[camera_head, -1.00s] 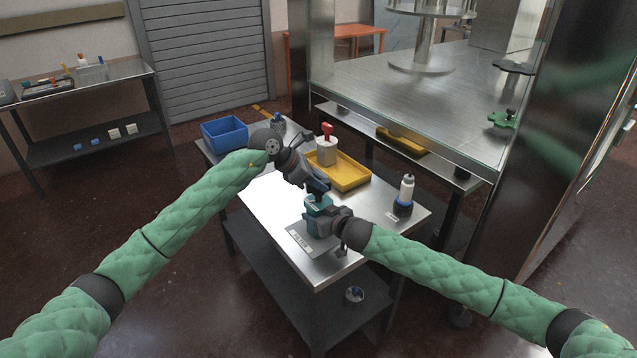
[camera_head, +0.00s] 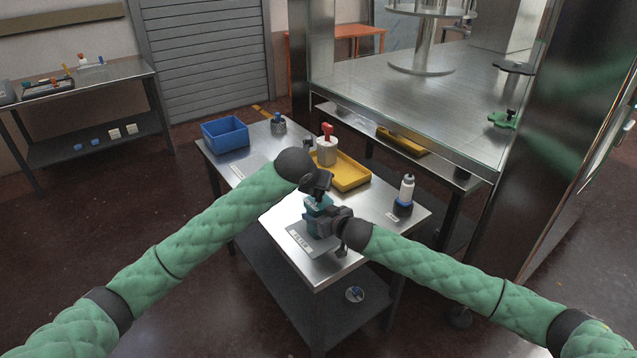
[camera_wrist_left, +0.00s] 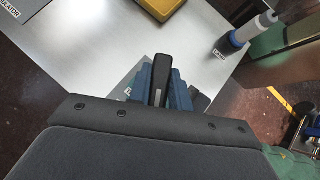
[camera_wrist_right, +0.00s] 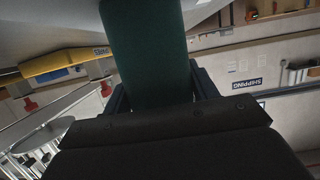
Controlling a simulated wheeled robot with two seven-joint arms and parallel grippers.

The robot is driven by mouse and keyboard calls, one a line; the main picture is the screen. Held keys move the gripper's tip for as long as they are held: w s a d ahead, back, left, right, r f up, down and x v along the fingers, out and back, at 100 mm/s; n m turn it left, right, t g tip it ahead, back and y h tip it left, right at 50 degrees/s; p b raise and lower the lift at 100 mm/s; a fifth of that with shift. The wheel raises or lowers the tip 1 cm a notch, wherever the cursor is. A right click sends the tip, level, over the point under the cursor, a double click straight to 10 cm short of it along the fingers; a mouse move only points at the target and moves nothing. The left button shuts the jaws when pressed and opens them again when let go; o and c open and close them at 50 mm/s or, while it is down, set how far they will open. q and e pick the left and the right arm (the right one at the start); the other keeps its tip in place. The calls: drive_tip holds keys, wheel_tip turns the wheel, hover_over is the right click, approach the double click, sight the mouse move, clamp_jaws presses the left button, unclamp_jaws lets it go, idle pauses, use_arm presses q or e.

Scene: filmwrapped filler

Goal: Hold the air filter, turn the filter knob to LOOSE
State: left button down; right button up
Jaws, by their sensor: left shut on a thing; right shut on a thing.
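The teal air filter (camera_head: 313,226) stands upright on a grey labelled plate (camera_head: 299,241) at the front of the steel table. My right gripper (camera_head: 322,221) is shut around its body from the right. The teal body also fills the space between the fingers in the right wrist view (camera_wrist_right: 147,50). My left gripper (camera_head: 318,200) is above the filter, its blue fingers shut on the black filter knob (camera_wrist_left: 161,78). The knob shows as a dark bar between the fingers in the left wrist view. Its LOOSE marking cannot be read, and the grippers hide much of the filter.
A yellow tray (camera_head: 354,177) and a white unit with a red top (camera_head: 327,152) are behind the grippers. A blue bin (camera_head: 225,136) is at the table's far left. A white bottle in a dark base (camera_head: 404,196) is at the right. A steel cabinet (camera_head: 440,90) stands behind.

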use_arm(q)
drive_tip(key=shift+n+t+y, duration=0.3)
drive_tip(key=shift+n+y, duration=0.6)
drive_tip(key=shift+n, duration=0.3)
drive_tip(key=shift+n+y, duration=0.3)
drive_tip(key=c, duration=1.3)
unclamp_jaws()
drive_tip(key=shift+s, duration=0.1)
drive_tip(key=v, duration=1.1)
drive_tip(key=shift+s+a+r, duration=0.1)
drive_tip(key=shift+s+r, duration=0.15)
drive_tip(key=shift+s, duration=0.05)
